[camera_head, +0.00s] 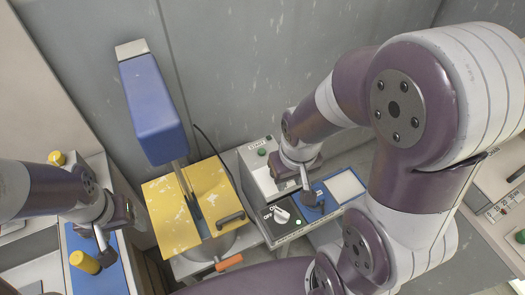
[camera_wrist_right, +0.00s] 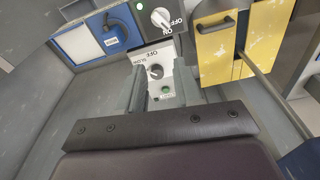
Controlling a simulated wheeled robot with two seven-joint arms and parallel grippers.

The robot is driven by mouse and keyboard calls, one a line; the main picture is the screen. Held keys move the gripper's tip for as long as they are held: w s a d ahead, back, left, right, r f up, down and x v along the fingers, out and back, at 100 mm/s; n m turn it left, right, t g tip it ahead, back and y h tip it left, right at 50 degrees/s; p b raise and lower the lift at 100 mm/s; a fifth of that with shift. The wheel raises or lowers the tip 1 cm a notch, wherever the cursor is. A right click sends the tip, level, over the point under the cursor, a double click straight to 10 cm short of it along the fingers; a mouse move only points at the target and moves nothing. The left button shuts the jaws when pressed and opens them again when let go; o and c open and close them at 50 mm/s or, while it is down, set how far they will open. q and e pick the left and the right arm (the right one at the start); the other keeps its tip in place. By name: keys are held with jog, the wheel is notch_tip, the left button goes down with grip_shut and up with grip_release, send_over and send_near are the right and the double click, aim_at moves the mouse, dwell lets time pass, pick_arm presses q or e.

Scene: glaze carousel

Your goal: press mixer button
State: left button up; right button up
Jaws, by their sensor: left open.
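The mixer has a blue head (camera_head: 152,110) above a yellow lid (camera_head: 165,215). A green button (camera_head: 262,152) sits on the sloped face of the grey control box (camera_head: 250,165), beside the lid. The button also shows in the right wrist view (camera_wrist_right: 166,90), beyond the gap between my fingers, below a dark knob (camera_wrist_right: 155,72). My right gripper (camera_head: 306,184) is open and empty, to the right of the button and apart from it in the head view. My left gripper (camera_head: 104,240) is open, just above and right of a yellow cylinder (camera_head: 85,262).
A white OFF/ON switch (camera_head: 281,214) is on the front panel. A blue plate with a dark plug-like part (camera_head: 313,208) and a white pad (camera_head: 345,186) lie to its right. An orange handle (camera_head: 229,262) juts out below the lid. A grey wall stands behind.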

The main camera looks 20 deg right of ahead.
grip_shut()
dwell(1.4)
